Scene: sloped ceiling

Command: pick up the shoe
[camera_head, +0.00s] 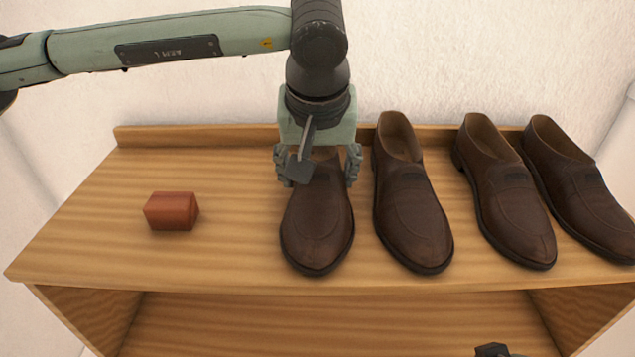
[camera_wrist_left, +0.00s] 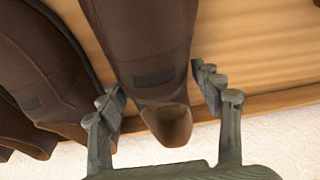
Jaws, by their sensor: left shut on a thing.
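Several brown leather shoes stand in a row on top of a wooden shelf. The leftmost shoe (camera_head: 317,225) has its toe toward the front edge, and my left gripper (camera_head: 318,172) is over its rear part with a finger on each side. In the left wrist view this shoe (camera_wrist_left: 145,45) lies between the two fingers (camera_wrist_left: 165,95), its heel opening toward the palm. The gripper is shut on the shoe, though gaps seem to show beside the heel. Its heel is hidden by the gripper in the head view.
A second shoe (camera_head: 412,215) stands close to the right, then two more (camera_head: 505,205) (camera_head: 580,190). A small reddish-brown block (camera_head: 171,211) lies left on the shelf top (camera_head: 90,235). A low ledge (camera_head: 190,136) and pale wall are behind. A dark part shows at bottom right.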

